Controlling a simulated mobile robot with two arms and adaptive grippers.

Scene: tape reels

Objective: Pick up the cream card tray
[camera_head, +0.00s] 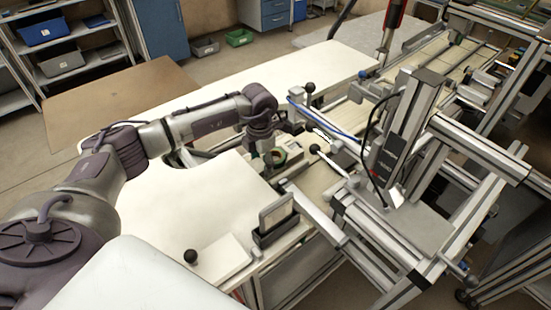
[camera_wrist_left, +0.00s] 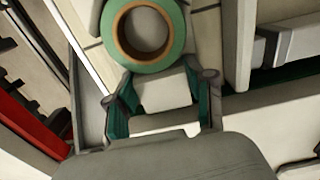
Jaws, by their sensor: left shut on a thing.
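My left gripper (camera_head: 268,152) reaches down over the work surface beside the metal frame. In the left wrist view its two green-padded fingers (camera_wrist_left: 163,106) stand on either side of a cream block-like piece, which looks like the cream card tray (camera_wrist_left: 165,89); the gripper is shut on it. The palm hides the near part of the piece, and I cannot tell whether it touches the surface. A green tape reel (camera_wrist_left: 150,32) with a brown core lies just past the fingertips. The reel also shows in the head view (camera_head: 279,158). My right gripper is not in view.
Metal profile frames and a machine column (camera_head: 400,130) stand close on the right. A dark holder with an upright plate (camera_head: 275,222) stands in front of the gripper. The white table (camera_head: 190,195) is largely clear on the left. A black knob (camera_head: 191,256) stands near its front.

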